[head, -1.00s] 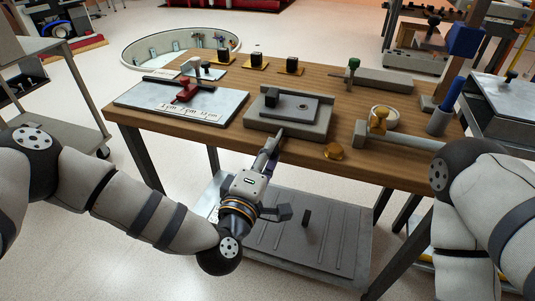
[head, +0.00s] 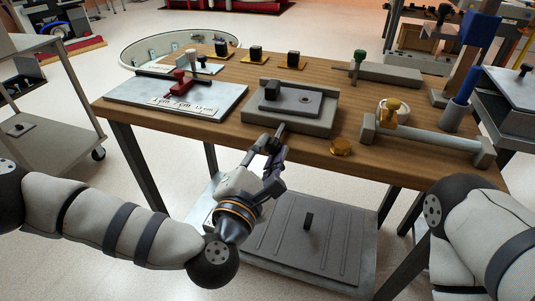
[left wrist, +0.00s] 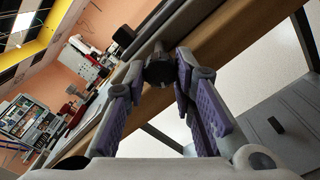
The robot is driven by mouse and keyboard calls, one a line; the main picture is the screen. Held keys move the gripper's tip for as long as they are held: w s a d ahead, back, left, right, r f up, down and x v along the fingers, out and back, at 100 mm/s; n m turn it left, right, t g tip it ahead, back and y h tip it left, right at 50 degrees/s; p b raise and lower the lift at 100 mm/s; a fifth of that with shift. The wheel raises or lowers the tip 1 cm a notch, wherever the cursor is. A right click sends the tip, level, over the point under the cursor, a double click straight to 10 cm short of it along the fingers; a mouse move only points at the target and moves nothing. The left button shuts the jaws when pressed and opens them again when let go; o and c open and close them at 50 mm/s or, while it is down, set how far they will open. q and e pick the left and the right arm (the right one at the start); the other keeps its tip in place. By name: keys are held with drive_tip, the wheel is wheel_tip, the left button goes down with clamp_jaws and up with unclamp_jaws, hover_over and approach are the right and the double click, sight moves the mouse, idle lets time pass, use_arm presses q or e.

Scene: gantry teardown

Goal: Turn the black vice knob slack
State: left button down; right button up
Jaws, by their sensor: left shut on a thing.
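The grey vice (head: 292,122) sits at the front middle of the wooden bench, with a dark block on its top. Its screw shaft (head: 281,129) sticks out over the front edge. The black vice knob (left wrist: 158,70) is at the shaft's end, between my left fingertips in the left wrist view. My left gripper (head: 268,150), with purple finger pads, is shut on the knob below the bench edge. In the head view the fingers mostly hide the knob. My right arm shows at the right, but its gripper is out of view.
A white plate (head: 215,105) with a red clamp (head: 181,84) lies to the left. A grey lower shelf (head: 300,235) is under the bench.

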use_arm(q)
drive_tip(key=n+b, duration=0.1)
drive_tip(key=n, duration=0.1)
drive_tip(key=n+b, duration=0.1)
drive_tip(key=shift+s+d+f+n, duration=0.1)
drive_tip(key=shift+f+n, duration=0.1)
drive_tip(key=shift+n, duration=0.2)
drive_tip(key=shift+r+n+b, duration=0.1)
drive_tip(key=shift+n+b, duration=0.25)
drive_tip(key=shift+n, duration=0.55)
use_arm(e)
drive_tip(key=shift+s+f+g, duration=0.2)
drive_tip(key=shift+s+f, duration=0.35)
drive_tip(key=shift+f, duration=0.2)
drive_tip(key=shift+s+f+g, duration=0.2)
drive_tip(key=shift+s+f, duration=0.3)
drive_tip(key=shift+f, duration=0.2)
use_arm(q)
drive_tip(key=shift+r, duration=0.1)
use_arm(e)
drive_tip(key=shift+f, duration=0.1)
use_arm(q)
drive_tip(key=c, duration=1.3)
unclamp_jaws()
drive_tip(key=shift+c, duration=0.2)
drive_tip(key=v, duration=0.7)
drive_tip(key=shift+s, duration=0.2)
